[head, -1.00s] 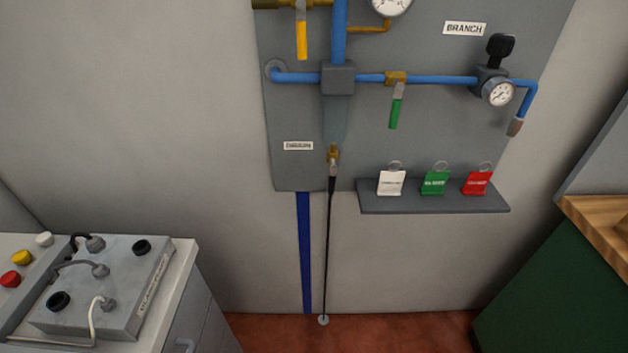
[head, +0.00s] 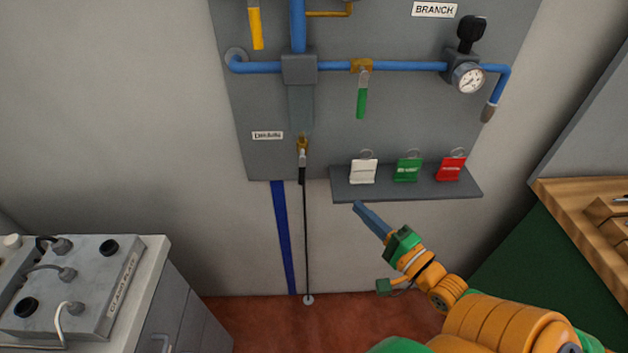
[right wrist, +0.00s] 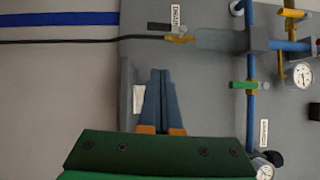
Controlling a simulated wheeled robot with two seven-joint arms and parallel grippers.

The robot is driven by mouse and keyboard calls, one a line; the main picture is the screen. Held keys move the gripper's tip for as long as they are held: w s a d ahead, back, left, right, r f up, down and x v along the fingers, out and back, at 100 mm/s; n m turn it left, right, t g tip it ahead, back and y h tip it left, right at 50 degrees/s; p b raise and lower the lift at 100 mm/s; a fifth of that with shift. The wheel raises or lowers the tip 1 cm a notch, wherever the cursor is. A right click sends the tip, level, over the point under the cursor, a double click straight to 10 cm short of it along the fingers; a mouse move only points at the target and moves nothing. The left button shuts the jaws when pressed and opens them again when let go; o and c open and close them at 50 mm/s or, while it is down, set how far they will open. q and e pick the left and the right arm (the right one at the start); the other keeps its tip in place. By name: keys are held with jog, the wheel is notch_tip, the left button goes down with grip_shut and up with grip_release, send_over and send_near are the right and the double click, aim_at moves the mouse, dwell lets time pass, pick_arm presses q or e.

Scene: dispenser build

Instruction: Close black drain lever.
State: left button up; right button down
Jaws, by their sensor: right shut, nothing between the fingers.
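The black drain lever (head: 302,175) hangs straight down below the brass drain valve (head: 303,146) at the lower edge of the grey panel, in line with the thin black drain line. In the right wrist view the lever (right wrist: 143,37) shows at the top, beside the brass valve (right wrist: 180,39). My right gripper (head: 358,206) is shut and empty. In the head view it appears to the right of the lever and lower, just below the tag shelf, apart from the lever. In the right wrist view its blue fingers (right wrist: 161,74) lie together. My left gripper is not in view.
The grey shelf (head: 400,191) with white, green and red tags sticks out right of the lever. A green-handled valve (head: 361,102) hangs above it. A grey box (head: 70,285) stands on the cabinet at left. A wooden counter (head: 590,215) is at right. Bare wall lies below the shelf.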

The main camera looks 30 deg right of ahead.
send_near(302, 168)
jog(key=w+d, duration=0.1)
jog(key=w+d+f, duration=0.1)
jog(key=d, duration=0.1)
jog(key=w+d+f, duration=0.1)
jog(key=w, duration=0.1)
jog(key=shift+d+f, duration=0.25)
jog(key=w+a+p, duration=0.2)
jog(key=a, duration=0.1)
jog(key=shift+w, duration=0.4)
jog(key=shift+a+f+m+b, duration=0.15)
jog(key=shift+m+b, duration=0.15)
jog(key=shift+b, duration=0.4)
jog(key=shift+w+t, duration=0.1)
jog(key=shift+t, duration=0.2)
